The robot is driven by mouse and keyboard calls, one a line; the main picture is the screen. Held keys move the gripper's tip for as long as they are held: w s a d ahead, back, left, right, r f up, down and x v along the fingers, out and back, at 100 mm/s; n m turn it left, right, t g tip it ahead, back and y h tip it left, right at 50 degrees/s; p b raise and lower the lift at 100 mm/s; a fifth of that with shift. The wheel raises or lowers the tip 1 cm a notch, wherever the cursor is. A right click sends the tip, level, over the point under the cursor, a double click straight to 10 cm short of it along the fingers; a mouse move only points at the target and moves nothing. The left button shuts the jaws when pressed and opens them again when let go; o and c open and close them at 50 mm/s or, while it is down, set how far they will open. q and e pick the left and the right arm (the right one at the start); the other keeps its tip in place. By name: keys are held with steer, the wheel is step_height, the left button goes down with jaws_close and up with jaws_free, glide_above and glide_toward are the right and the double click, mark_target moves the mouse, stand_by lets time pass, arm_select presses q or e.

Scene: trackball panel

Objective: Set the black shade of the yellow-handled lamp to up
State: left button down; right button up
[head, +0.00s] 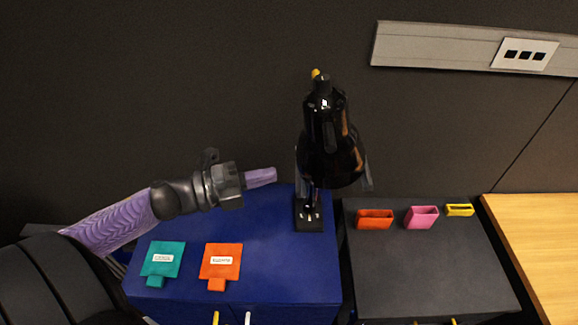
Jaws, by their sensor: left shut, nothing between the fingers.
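The black lamp stands at the back of the blue cabinet top, with its small base (308,222) near the cabinet's right edge. Its yellow handle (316,74) shows as a small tip at the very top. The glossy black shade (330,160) hangs with its wide end low, facing down. The lamp's stem is mostly hidden behind the shade. My left gripper (272,175) has purple fingers, shut and empty, pointing right. In the picture its tips are just left of the shade, apart from it. My right gripper is not in view.
A teal tag (162,259) and an orange tag (221,261) lie on the blue cabinet (285,275). Orange (375,220), pink (421,217) and yellow (459,210) holders sit on the dark cabinet (430,270). A wall rail (430,46) with sockets is at upper right.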

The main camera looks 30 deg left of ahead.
mark_target(302, 169)
arm_select(q)
steer(key=x, duration=0.4)
steer(key=shift+w+d, duration=0.15)
steer(key=shift+d, duration=0.05)
steer(key=shift+f, duration=0.1)
